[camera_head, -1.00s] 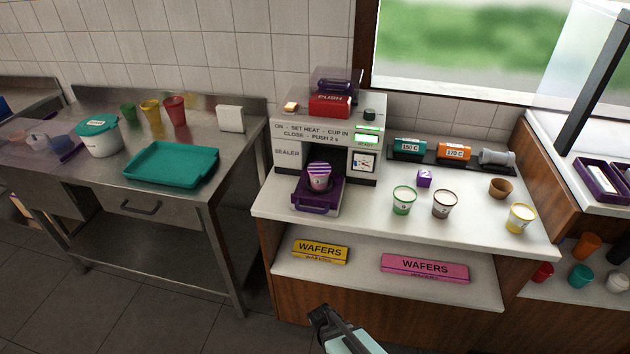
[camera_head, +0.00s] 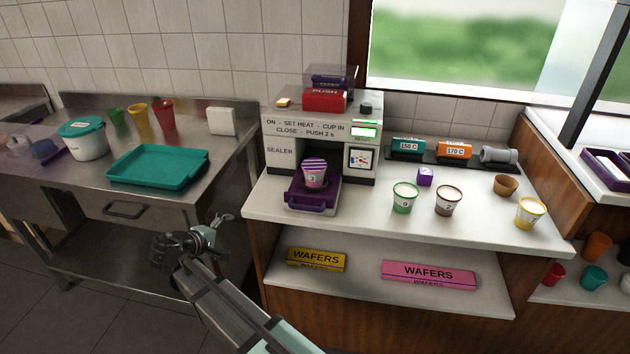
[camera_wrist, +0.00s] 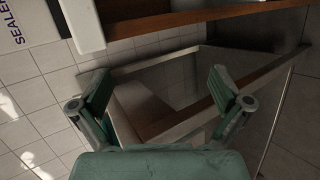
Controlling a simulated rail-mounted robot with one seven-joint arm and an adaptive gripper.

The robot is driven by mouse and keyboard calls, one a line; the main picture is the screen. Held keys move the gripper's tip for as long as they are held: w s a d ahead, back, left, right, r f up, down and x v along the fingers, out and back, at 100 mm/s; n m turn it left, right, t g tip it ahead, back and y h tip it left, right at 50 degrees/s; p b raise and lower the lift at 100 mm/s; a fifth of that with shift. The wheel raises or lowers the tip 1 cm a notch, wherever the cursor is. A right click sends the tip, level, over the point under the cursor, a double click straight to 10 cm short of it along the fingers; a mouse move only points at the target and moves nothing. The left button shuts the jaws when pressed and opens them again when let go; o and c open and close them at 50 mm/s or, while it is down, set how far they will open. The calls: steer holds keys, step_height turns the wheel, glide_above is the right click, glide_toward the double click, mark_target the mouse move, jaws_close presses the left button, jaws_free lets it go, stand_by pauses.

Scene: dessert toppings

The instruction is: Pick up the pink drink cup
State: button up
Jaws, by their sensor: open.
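The pink drink cup (camera_head: 314,175) has a purple-and-white striped top and stands upright in the purple drawer (camera_head: 311,198) of the sealer machine. My gripper (camera_head: 226,221) is in front of and below the counter, to the left of the cup and well apart from it. In the wrist view my gripper (camera_wrist: 163,95) is open, with its two fingers spread and nothing between them. The cup is not in the wrist view.
The sealer (camera_head: 318,130) stands above the drawer. Green (camera_head: 404,197), brown (camera_head: 447,200) and yellow (camera_head: 529,212) cups stand to the right on the white counter. A teal tray (camera_head: 158,167) lies on the steel table at left. Wafer boxes (camera_head: 428,272) lie on the shelf below.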

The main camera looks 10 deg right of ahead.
step_height(320, 180, up, 6)
steer(key=w, duration=0.3)
step_height(320, 180, up, 27)
steer(key=n+g+y+p, duration=0.3)
steer(key=g+y+p, duration=0.4)
steer(key=g+p, duration=0.15)
glide_above(314, 165)
steer(key=shift+g, duration=0.35)
steer(key=f, duration=0.3)
steer(key=f+p, duration=0.1)
steer(key=f, duration=0.3)
steer(key=f+p, duration=0.1)
steer(key=f, duration=0.3)
steer(key=shift+w+f, duration=0.15)
steer(key=shift+w, duration=0.1)
steer(key=shift+s+f+p, duration=0.15)
steer(key=shift+f+p, duration=0.45)
steer(key=shift+f, duration=0.15)
steer(key=shift+f+p, duration=0.55)
steer(key=shift+f, duration=1.3)
steer(key=c, duration=1.4)
steer(key=shift+r, duration=0.1)
